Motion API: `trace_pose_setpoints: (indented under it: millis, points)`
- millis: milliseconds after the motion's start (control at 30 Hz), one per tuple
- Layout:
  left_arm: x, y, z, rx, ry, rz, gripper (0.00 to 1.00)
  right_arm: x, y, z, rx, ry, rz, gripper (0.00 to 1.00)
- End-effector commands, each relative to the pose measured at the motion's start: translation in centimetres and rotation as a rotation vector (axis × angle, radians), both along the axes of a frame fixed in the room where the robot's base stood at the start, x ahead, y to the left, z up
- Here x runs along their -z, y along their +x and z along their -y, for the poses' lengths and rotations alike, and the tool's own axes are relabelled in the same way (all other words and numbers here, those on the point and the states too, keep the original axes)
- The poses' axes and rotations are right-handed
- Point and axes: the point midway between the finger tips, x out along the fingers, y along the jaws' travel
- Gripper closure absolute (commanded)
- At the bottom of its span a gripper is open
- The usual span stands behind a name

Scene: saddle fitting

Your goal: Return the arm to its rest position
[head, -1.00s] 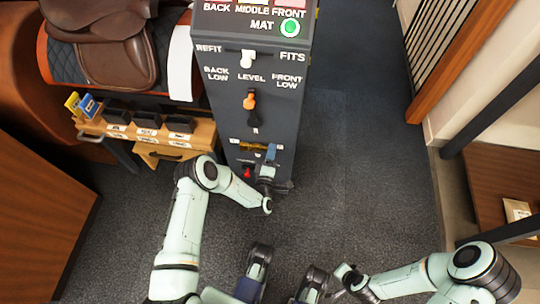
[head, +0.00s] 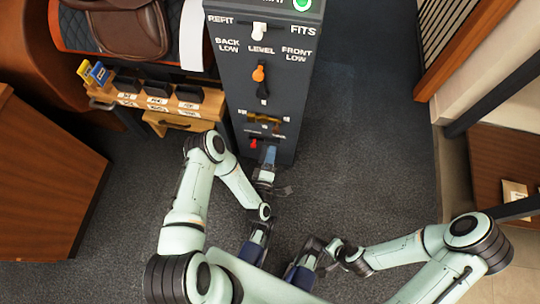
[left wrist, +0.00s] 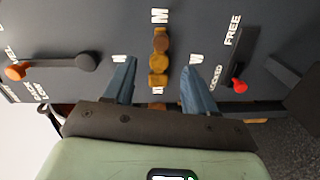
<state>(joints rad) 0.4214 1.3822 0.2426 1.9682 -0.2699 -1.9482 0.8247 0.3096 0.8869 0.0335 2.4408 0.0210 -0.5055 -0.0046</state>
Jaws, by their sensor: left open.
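My left gripper (head: 269,157) is in front of the lower part of the dark control panel (head: 240,95), its blue fingers pointing at it. In the left wrist view the fingers (left wrist: 158,78) stand apart with nothing gripped. A brass-coloured control (left wrist: 158,62) appears between them, beyond the tips; it also shows in the head view (head: 265,118). I see no contact. My left forearm folds back from the elbow beside the panel. My right arm (head: 400,252) comes in from the right, bent at the elbow. Its wrist shows, but its jaws cannot be made out.
A wooden stand (head: 190,108) with dark bins is left of the panel; a brown saddle (head: 125,28) is behind. Floor right of the panel is clear.

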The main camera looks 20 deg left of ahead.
Motion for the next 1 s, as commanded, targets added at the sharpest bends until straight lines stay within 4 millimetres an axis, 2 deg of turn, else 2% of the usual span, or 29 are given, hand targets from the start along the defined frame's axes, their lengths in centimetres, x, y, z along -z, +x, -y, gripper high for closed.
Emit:
trace_pose_setpoints:
  millis: [533,667,733,867,1000]
  points:
    - [0.1,0.1,0.1,0.010,0.008,-0.016,0.44,0.0,0.0,0.0,0.000,0.000,0.000,1.00]
    - [1.2,0.1,0.8,0.090,0.076,-0.146,0.44,0.0,0.0,0.0,0.000,0.000,0.001,1.00]
    - [2.5,-0.5,1.4,0.178,0.146,-0.283,0.44,0.0,0.0,0.0,0.000,0.000,0.001,1.00]
    - [5.0,-3.7,2.5,0.402,0.299,-0.591,0.44,0.0,0.0,0.0,0.000,0.000,0.001,1.00]
    - [6.6,-9.3,3.0,0.662,0.419,-0.883,0.44,0.0,0.0,0.0,0.000,0.000,0.001,1.00]
